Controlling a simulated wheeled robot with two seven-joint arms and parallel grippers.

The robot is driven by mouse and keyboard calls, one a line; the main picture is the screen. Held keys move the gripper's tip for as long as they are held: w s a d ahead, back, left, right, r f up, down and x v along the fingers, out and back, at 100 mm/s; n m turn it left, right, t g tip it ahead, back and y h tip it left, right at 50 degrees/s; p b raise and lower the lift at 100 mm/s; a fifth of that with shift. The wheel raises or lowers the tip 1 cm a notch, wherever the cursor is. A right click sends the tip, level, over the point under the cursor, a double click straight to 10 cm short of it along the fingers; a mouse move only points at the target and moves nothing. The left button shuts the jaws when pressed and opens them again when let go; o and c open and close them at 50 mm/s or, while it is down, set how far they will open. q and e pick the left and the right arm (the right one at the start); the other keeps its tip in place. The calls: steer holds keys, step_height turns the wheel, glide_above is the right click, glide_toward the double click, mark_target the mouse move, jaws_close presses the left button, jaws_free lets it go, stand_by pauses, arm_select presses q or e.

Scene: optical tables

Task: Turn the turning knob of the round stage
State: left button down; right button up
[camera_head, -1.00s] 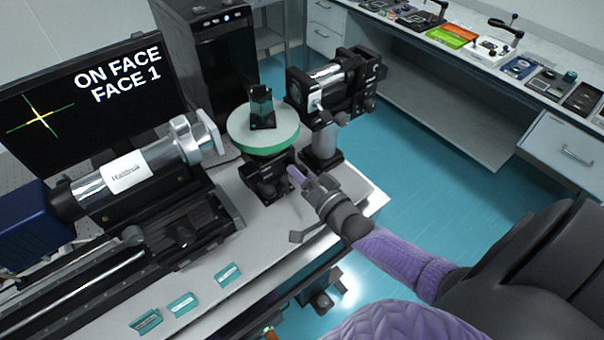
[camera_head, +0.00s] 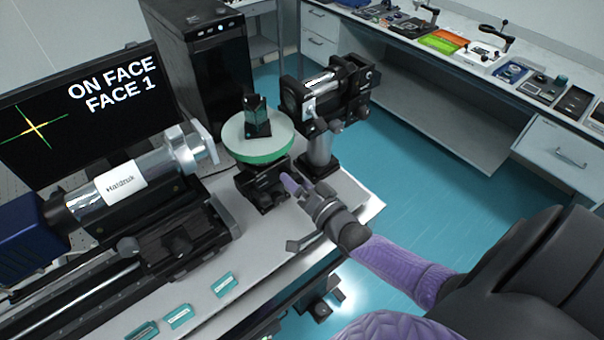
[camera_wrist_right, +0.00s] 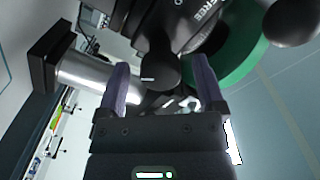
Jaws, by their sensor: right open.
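The round stage is a pale disc with a green rim (camera_head: 258,150), on a black base (camera_head: 262,187) on the table. Its green underside (camera_wrist_right: 243,48) also shows in the right wrist view. A dark prism-like block (camera_head: 257,118) stands on the disc. My right gripper (camera_head: 294,184) is open beside the front right of the black base. In the right wrist view its two purple fingers (camera_wrist_right: 160,84) are apart, with a black knob (camera_wrist_right: 160,71) bearing a white mark between and beyond the tips. I cannot tell whether they touch it. My left gripper is out of view.
A silver tube instrument (camera_head: 140,178) lies on a black rail at the left. A black-and-silver instrument on a post (camera_head: 320,150) stands close to the stage's right. The monitor (camera_head: 60,125) reads "ON FACE FACE 1". Small teal labelled plates (camera_head: 180,316) lie in front.

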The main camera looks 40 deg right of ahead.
steer(key=s, duration=0.9)
steer(key=shift+s+d+p, duration=0.35)
steer(key=shift+d+p, duration=0.05)
steer(key=shift+p, duration=0.05)
steer(key=s+a+f+n+g+b, duration=0.1)
steer(key=s+f+n+g+b, duration=0.2)
steer(key=f, duration=0.7)
steer(key=s+a+f+n+g+h+b, duration=0.1)
steer(key=s+f+g+b, duration=0.3)
steer(key=f, duration=0.6)
steer(key=s+a+f+n+g+b, duration=0.1)
steer(key=s+f+n+g+b, duration=0.2)
steer(key=f, duration=0.8)
steer(key=s+a+f+n+g+b, duration=0.2)
steer(key=s+f+g, duration=0.1)
steer(key=s+f, duration=0.3)
steer(key=s+a+f+n+g+b, duration=0.2)
steer(key=s+f, duration=0.4)
steer(key=s, duration=0.5)
steer(key=shift+s+a+n+g+h+b, duration=0.2)
steer(key=shift+a+n+g+h+b, duration=0.15)
steer(key=shift+g+b, duration=0.65)
steer(key=shift+d, duration=0.1)
